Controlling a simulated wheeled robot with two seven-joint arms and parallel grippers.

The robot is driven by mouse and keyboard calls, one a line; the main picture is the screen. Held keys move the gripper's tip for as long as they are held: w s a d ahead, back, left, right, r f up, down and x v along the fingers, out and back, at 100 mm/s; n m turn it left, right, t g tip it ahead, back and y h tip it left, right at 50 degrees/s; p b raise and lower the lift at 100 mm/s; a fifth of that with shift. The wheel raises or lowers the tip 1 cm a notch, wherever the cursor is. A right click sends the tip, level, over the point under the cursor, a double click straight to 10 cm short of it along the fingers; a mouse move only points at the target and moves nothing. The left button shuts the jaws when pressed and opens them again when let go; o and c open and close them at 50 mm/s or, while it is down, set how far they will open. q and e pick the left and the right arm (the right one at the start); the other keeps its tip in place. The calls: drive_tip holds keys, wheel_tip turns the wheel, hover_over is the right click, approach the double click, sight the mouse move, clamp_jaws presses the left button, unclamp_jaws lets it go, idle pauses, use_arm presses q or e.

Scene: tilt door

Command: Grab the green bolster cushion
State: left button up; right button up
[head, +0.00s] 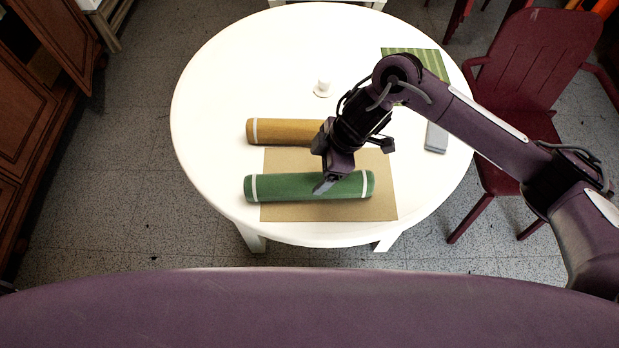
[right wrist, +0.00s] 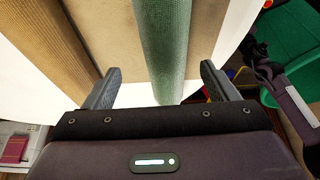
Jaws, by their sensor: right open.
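The green bolster cushion (head: 290,187) lies across the tan mat near the front of the round white table, with pale bands near its ends. My right gripper (head: 322,186) is above it and hides part of its right half. In the right wrist view the green bolster (right wrist: 166,45) runs between the two open fingers of my right gripper (right wrist: 160,85), nearer the right finger. The jaws hold nothing. I cannot tell whether the fingers touch the cushion. My left gripper is not in view.
A mustard bolster (head: 285,132) lies just behind the green one. A tan mat (head: 330,211) is under the green bolster. A small white object (head: 323,87), a grey box (head: 436,138) and a green striped mat (head: 432,58) are farther back. A dark red chair (head: 530,70) stands at right.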

sight(315, 178)
drive_tip(key=x, duration=0.5)
drive_tip(key=shift+s+d+f, duration=0.25)
drive_tip(key=shift+s+f, duration=0.15)
drive_tip(key=shift+a+f, duration=0.15)
drive_tip(key=shift+f, duration=0.05)
drive_tip(key=shift+c, duration=0.8)
drive_tip(key=c, duration=1.1)
drive_tip(key=shift+r, duration=0.15)
